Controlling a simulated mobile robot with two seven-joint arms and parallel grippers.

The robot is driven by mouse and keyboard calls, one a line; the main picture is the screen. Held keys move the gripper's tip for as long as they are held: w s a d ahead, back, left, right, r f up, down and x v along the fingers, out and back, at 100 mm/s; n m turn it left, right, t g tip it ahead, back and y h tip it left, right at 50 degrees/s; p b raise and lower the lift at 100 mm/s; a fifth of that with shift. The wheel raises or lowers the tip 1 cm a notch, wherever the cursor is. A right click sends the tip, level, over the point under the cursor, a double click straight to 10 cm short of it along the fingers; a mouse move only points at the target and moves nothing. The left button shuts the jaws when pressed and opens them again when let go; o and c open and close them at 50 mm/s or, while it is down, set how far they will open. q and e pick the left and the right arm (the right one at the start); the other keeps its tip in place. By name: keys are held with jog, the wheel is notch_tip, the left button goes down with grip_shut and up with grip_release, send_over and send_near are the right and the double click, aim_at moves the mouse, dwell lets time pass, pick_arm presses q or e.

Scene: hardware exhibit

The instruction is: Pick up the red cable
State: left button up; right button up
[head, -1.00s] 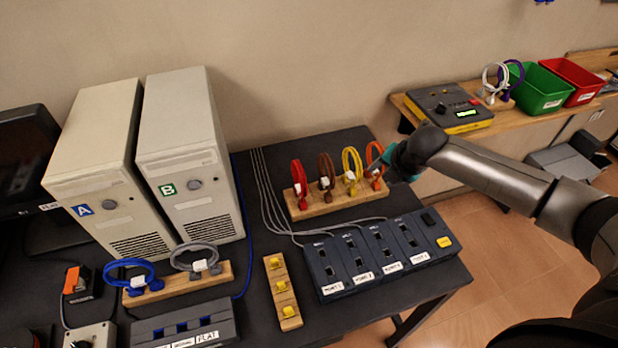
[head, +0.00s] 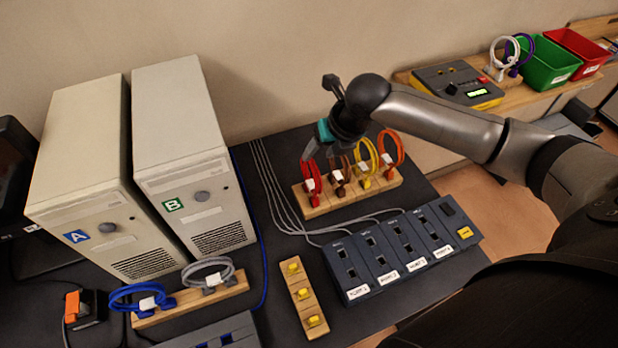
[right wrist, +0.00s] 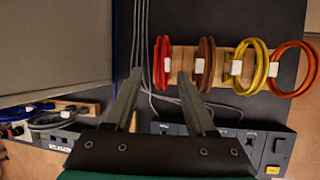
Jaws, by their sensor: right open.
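The red cable (head: 312,182) is a coiled loop with a white tag, standing at the left end of a wooden rack on the dark table. It also shows in the right wrist view (right wrist: 162,62), beyond and between the two fingertips. My right gripper (head: 307,158) is above the rack near the top of the red cable, and its fingers partly cover the loop in the head view. In the right wrist view the gripper (right wrist: 160,76) is open with its fingers apart and nothing held. I cannot tell whether a finger touches the cable. My left gripper is not in view.
A brown cable (head: 338,180) stands close beside the red one, then a yellow cable (head: 367,165) and an orange cable (head: 391,150). A port box (head: 400,252) lies in front of the rack. Computer tower B (head: 190,150) stands to the left, with thin grey wires between.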

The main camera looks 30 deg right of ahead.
send_over(307, 180)
jog(key=shift+f+b, duration=0.45)
jog(key=shift+f, duration=3.9)
grip_shut()
